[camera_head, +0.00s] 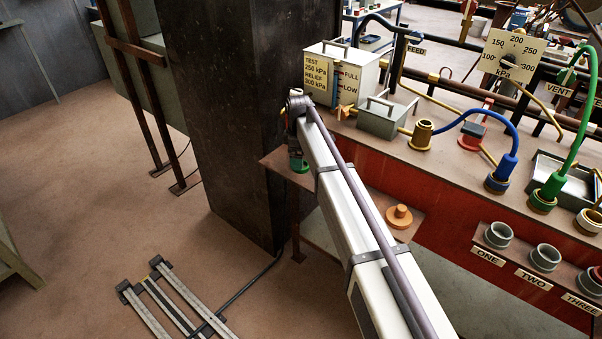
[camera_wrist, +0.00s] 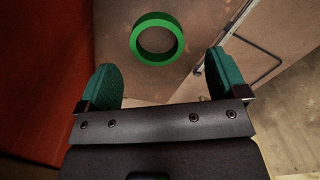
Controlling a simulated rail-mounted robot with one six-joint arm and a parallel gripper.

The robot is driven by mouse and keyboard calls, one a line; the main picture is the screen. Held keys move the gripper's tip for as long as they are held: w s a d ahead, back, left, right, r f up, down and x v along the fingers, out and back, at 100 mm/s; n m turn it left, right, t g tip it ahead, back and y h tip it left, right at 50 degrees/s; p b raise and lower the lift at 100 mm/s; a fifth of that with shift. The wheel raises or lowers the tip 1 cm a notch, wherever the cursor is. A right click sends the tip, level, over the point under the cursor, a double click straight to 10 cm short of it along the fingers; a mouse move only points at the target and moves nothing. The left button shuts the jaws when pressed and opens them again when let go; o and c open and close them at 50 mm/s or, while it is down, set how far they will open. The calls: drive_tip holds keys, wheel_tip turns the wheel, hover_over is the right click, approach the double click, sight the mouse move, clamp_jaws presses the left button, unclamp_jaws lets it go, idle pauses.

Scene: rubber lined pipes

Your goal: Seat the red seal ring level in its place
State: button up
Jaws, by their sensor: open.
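I see no ring that is clearly red. A green ring (camera_wrist: 136,42) lies flat on a brown surface in the wrist view, just beyond my fingertips. My gripper (camera_wrist: 160,68) is open and empty, its two green-padded fingers apart and short of the ring. In the head view my gripper (camera_head: 297,143) points down over the left end of a low brown shelf (camera_head: 374,196), with a green shape (camera_head: 299,167) under it, probably this ring. At the right edge a red piece (camera_head: 597,272) by the holder marked THREE is cut off, so I cannot tell what it is.
Grey cups ONE (camera_head: 498,235) and TWO (camera_head: 544,257) stand on a ledge at the right. An orange knobbed disc (camera_head: 399,216) sits on the low shelf. A brass fitting (camera_head: 422,134) and hoses stand on the bench. A dark pillar (camera_head: 225,110) rises left of my arm.

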wheel_tip(320, 180, down, 4)
drive_tip(key=shift+w+r+b, duration=0.1)
drive_tip(key=shift+w+b, duration=0.05)
drive_tip(key=shift+b, duration=0.95)
drive_tip(key=shift+r, duration=0.2)
drive_tip(key=c, duration=1)
